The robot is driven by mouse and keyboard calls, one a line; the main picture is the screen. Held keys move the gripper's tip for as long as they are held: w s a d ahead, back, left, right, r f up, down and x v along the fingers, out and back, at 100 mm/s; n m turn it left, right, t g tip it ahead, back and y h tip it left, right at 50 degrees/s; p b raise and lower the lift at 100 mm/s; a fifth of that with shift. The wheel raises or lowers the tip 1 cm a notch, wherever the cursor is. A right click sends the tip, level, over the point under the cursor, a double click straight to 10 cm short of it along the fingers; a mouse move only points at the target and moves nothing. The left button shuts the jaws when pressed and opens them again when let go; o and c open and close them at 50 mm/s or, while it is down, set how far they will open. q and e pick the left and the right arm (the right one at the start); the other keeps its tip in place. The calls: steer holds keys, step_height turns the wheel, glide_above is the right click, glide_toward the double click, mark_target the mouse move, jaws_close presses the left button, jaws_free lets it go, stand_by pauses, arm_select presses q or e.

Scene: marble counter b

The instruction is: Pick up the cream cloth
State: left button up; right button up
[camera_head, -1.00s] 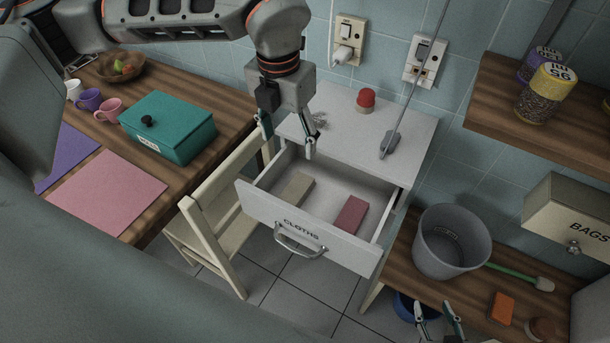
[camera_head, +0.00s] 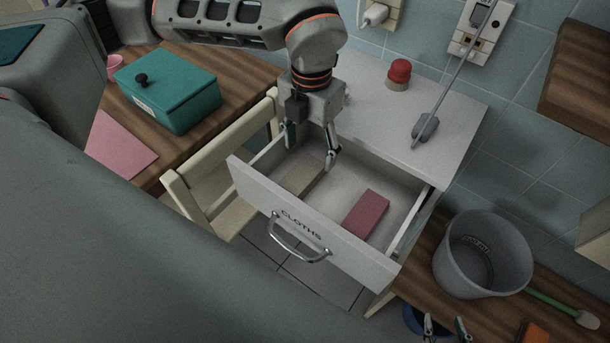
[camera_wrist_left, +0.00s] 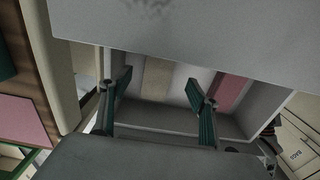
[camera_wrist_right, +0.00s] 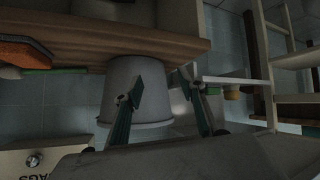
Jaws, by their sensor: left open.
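The cream cloth (camera_head: 304,176) is a folded flat block lying in the open white drawer (camera_head: 268,195) labelled CLOTHS, toward its left side. A pink cloth (camera_head: 366,213) lies to its right in the same drawer; it also shows in the left wrist view (camera_wrist_left: 231,90). My left gripper (camera_head: 311,156) is open and empty, pointing down above the cream cloth and near the drawer's back edge. In the left wrist view the cream cloth (camera_wrist_left: 157,80) shows between the spread fingers. My right gripper (camera_head: 445,324) is open and empty, low at the bottom right; its fingers also show in the right wrist view (camera_wrist_right: 160,84).
The white cabinet top (camera_head: 440,105) behind the drawer carries a red-topped object (camera_head: 399,73). A cream chair (camera_head: 215,185) stands left of the drawer. A grey bucket (camera_head: 480,255) stands on the wooden surface at right. A teal box (camera_head: 168,92) sits on the left table.

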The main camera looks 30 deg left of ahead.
mark_target(308, 168)
arm_select(q)
step_height(308, 168, down, 6)
steer(key=shift+s+a+r+b, duration=0.1)
steer(key=shift+s+a+b, duration=0.05)
steer(key=shift+b, duration=0.25)
steer(key=c, duration=1.2)
